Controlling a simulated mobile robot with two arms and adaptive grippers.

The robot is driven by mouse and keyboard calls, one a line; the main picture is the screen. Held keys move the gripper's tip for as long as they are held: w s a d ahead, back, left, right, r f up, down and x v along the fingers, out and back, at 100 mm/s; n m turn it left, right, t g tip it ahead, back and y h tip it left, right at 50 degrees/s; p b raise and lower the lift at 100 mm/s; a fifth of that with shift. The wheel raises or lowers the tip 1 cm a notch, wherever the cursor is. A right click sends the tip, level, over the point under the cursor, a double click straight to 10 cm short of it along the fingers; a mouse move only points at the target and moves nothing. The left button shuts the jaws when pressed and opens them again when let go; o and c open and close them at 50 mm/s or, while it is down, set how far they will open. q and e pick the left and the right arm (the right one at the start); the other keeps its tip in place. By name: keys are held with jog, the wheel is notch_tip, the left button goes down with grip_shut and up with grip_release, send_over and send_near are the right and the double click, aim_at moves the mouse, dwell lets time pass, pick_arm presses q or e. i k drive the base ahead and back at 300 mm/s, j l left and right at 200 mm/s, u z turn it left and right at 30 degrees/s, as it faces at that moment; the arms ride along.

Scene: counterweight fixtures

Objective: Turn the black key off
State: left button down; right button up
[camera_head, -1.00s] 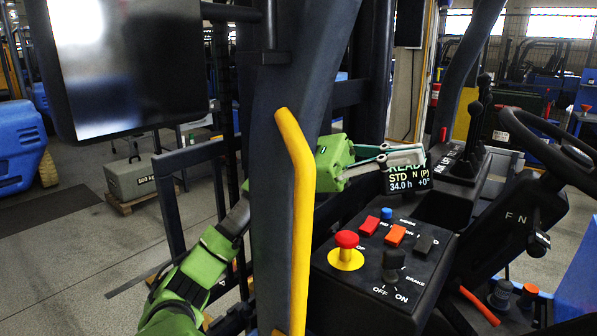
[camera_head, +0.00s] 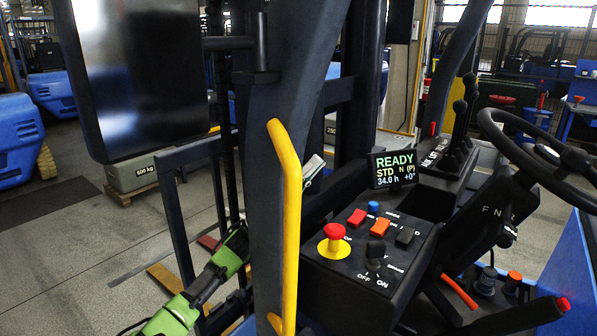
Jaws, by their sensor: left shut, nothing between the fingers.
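The black key (camera_head: 375,251) stands on the sloping dark control panel (camera_head: 335,266), just right of the red mushroom button (camera_head: 333,238). The labels OFF and ON are printed in front of it; I cannot tell which one it points to. The display (camera_head: 394,169) behind the panel is lit and reads READY. My left gripper (camera_head: 313,169) is mostly hidden behind the dark pillar. Only its grey fingertip part shows, beyond the yellow handrail, up and left of the key and apart from it. It is shut and holds nothing. My right gripper is not in view.
The dark pillar (camera_head: 258,130) and yellow handrail (camera_head: 288,215) stand between my left forearm and the panel. Red, orange and blue controls sit close behind the key. The steering wheel (camera_head: 520,150) is at the right. Space above the key is clear.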

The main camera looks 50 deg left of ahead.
aim_at(374, 250)
jog(key=k+j, duration=0.2)
jog(key=k, duration=0.3)
jog(key=k+j, duration=0.15)
jog(key=k, duration=0.35)
